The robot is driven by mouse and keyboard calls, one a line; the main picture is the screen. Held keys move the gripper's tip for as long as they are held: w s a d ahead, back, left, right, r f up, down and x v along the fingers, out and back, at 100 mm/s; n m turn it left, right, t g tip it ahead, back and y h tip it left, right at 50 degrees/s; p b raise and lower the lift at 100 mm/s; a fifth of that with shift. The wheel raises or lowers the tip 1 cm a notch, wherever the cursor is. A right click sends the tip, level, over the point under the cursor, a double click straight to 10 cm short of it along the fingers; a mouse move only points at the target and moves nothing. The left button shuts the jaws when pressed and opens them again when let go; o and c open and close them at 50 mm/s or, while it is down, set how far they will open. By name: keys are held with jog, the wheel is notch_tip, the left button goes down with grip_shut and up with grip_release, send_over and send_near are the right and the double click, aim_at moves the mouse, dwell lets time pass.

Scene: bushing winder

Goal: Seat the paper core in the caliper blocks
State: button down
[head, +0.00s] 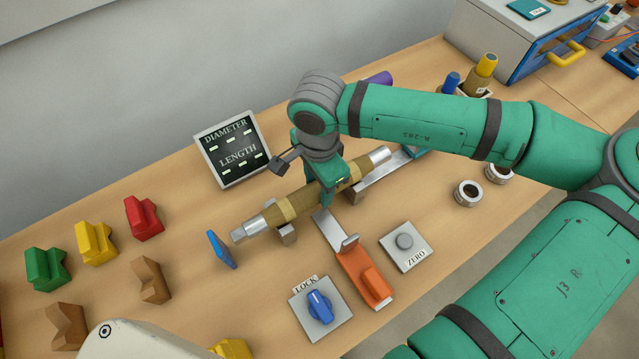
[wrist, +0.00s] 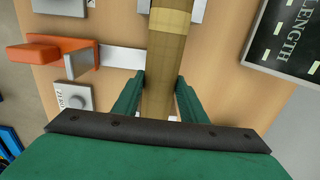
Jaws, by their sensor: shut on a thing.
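The paper core (head: 283,210) is a long brown roll with lighter bands and silver ends, lying level across the bench's middle. My gripper (head: 335,187) is shut on it near its middle from above. In the wrist view the core (wrist: 168,50) runs between the two green fingers of my gripper (wrist: 158,97). A grey caliper block (head: 288,236) shows under the core's left part; a second support under the right part is mostly hidden. I cannot tell whether the core touches the blocks or hangs just above. The orange caliper slide (head: 362,275) stands in front on a metal bar.
A blue upright plate (head: 222,250) stands beyond the core's left end. The display (head: 232,148) shows dashes for diameter and length. A LOCK knob (head: 320,306) and ZERO button (head: 404,242) sit in front. Coloured V-blocks (head: 96,244) stand at left, metal rings (head: 467,193) at right.

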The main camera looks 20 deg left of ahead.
jog(key=shift+f, duration=0.2)
jog(key=c, duration=1)
grip_release()
notch_tip(320, 180, up, 11)
jog(key=shift+f, duration=0.1)
